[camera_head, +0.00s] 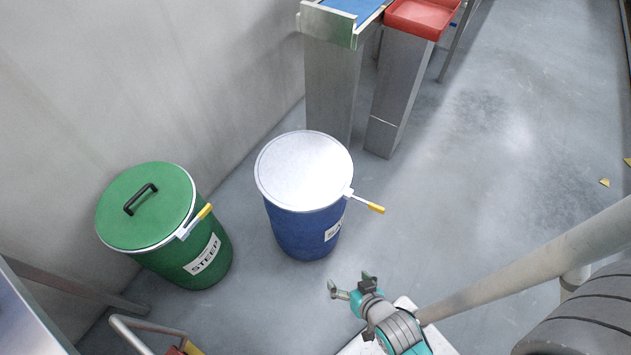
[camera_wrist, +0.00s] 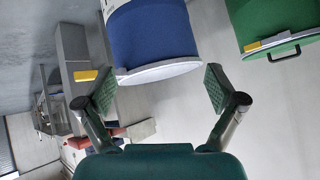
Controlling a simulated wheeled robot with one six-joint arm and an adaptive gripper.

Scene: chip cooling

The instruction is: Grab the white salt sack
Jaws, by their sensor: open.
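I see no white salt sack in either view. A blue drum (camera_head: 300,228) with a white lid (camera_head: 305,170) stands on the floor in the middle of the head view. In the wrist view my gripper (camera_wrist: 158,90) is open and empty, and the blue drum (camera_wrist: 155,38) shows upside down beyond the fingers.
A green drum (camera_head: 205,262) labelled "STEEP" stands left of the blue one, near the grey wall. A red tray (camera_head: 425,18) and a blue-topped conveyor (camera_head: 330,25) stand on metal supports behind. A metal rail (camera_head: 125,330) is at lower left.

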